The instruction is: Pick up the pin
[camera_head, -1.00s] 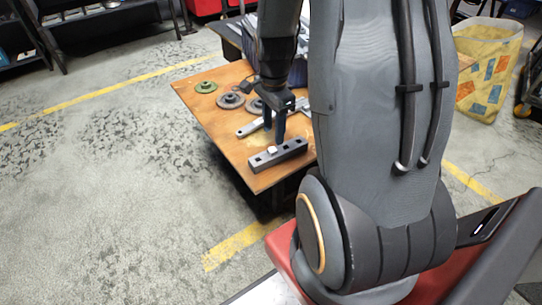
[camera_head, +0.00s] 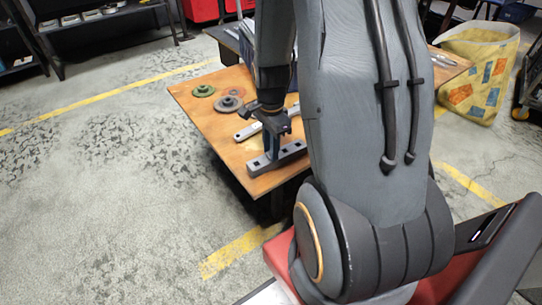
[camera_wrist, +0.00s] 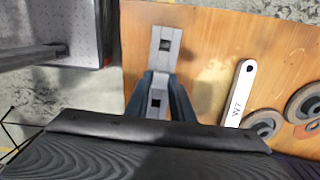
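A grey block (camera_head: 290,153) with square holes lies near the front edge of the wooden table top. It also shows in the wrist view (camera_wrist: 165,37), running up the picture, with dark square openings. My gripper (camera_head: 272,157) is down at the left part of the block. In the wrist view its two dark fingers (camera_wrist: 160,86) stand apart, one on each side of a light grey piece in line with the block. I cannot tell the pin clearly from the block there; the fingers hide much of it in the head view. No contact of the fingers with it is visible.
A flat light bar marked W7 (camera_wrist: 237,92) lies beside the block. Round grey discs (camera_wrist: 303,104) lie further right, and a green disc (camera_head: 204,90) is at the table's back left. The wooden table top (camera_head: 205,112) is bare at its left edge.

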